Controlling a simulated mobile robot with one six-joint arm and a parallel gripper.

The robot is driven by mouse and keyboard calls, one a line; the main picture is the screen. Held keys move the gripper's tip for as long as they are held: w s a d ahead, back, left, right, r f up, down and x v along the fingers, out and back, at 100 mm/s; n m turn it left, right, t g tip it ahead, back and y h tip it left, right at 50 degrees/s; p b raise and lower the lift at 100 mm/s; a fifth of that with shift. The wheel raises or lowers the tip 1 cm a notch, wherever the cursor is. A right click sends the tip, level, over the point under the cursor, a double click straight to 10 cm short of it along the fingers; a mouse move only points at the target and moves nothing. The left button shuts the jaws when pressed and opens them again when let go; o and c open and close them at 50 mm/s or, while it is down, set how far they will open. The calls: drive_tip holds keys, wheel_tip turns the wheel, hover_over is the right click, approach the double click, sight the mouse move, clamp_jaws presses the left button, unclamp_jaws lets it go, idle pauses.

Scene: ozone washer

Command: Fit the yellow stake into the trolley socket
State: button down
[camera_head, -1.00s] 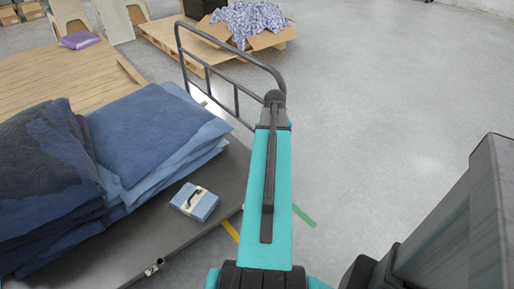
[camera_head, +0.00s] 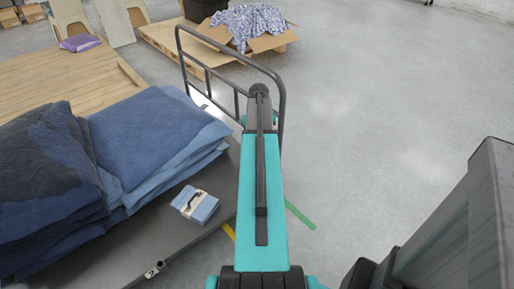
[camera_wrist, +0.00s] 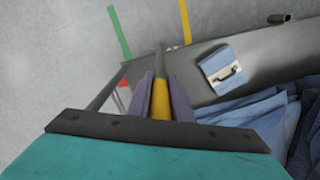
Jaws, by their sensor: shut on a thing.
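In the wrist view my gripper (camera_wrist: 160,98) is shut on the yellow stake (camera_wrist: 161,86), which stands between its two purple fingers. The stake's grey end points away past the fingertips, over the trolley's edge. The grey trolley (camera_head: 185,240) carries stacks of blue cloth. A small metal fitting that looks like a socket (camera_head: 154,269) sits on its near edge in the head view. A similar fitting (camera_wrist: 281,18) shows at the top right in the wrist view, apart from the stake. In the head view my arm hides the gripper and stake.
Blue cloth stacks (camera_head: 150,140) and a small strapped blue packet (camera_head: 196,205) lie on the trolley. Its dark rail handle (camera_head: 232,60) rises at the far end. Green tape (camera_head: 300,215) marks the floor. Open floor lies to the right.

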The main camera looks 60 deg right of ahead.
drive_tip(key=shift+w, duration=0.1)
drive_tip(key=shift+w+d+f, duration=0.1)
drive_tip(key=shift+w+f, duration=0.05)
drive_tip(key=shift+f, duration=0.45)
drive_tip(key=shift+w+d+f, duration=0.1)
drive_tip(key=shift+w+f, duration=0.1)
drive_tip(key=shift+f, duration=0.4)
drive_tip(key=shift+w+d+f, duration=0.1)
drive_tip(key=shift+w+f, duration=0.05)
drive_tip(key=shift+f, duration=1.05)
drive_tip(key=c, duration=1.6)
unclamp_jaws()
drive_tip(key=shift+r, duration=0.15)
wheel_tip(320, 180, up, 13)
drive_tip(key=shift+f, duration=0.1)
